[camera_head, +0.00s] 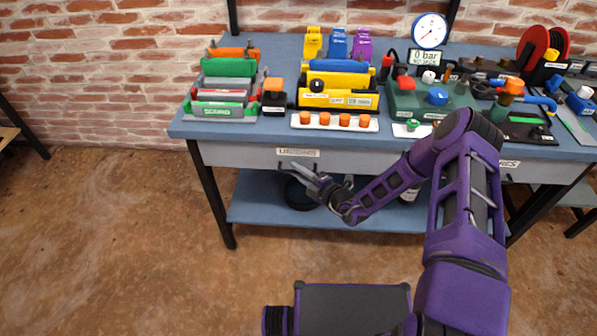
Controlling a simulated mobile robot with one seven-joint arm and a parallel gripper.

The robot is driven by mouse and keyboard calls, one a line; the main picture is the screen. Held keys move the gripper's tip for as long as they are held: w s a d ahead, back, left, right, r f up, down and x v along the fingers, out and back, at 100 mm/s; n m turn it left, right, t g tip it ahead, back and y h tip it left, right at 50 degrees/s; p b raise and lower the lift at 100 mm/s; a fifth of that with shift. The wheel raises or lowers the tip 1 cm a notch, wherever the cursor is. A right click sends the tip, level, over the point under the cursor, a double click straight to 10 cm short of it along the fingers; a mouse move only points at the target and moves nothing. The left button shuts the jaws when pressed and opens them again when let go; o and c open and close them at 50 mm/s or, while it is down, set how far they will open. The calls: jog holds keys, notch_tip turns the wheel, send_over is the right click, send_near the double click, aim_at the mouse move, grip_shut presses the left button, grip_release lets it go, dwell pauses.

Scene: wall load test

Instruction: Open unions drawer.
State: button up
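The unions drawer (240,156) is a pale front under the left part of the blue workbench top, with a label (298,152) reading "UNIONS". It looks shut, flush under the top. My gripper (297,173) is at the end of my purple arm, which reaches in from the right. Its grey fingers point up and left, just below the label, in front of the drawer's lower edge. The fingers overlap the area where a dark handle seems to show. I cannot tell if they touch it, or how far apart they are.
The workbench (185,127) has dark legs and a blue lower shelf (250,208). A dark round object (299,196) stands on that shelf behind my gripper. A second labelled drawer (530,172) is at the right. Coloured fittings crowd the top. The floor in front is clear.

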grip_shut()
dwell(1.1)
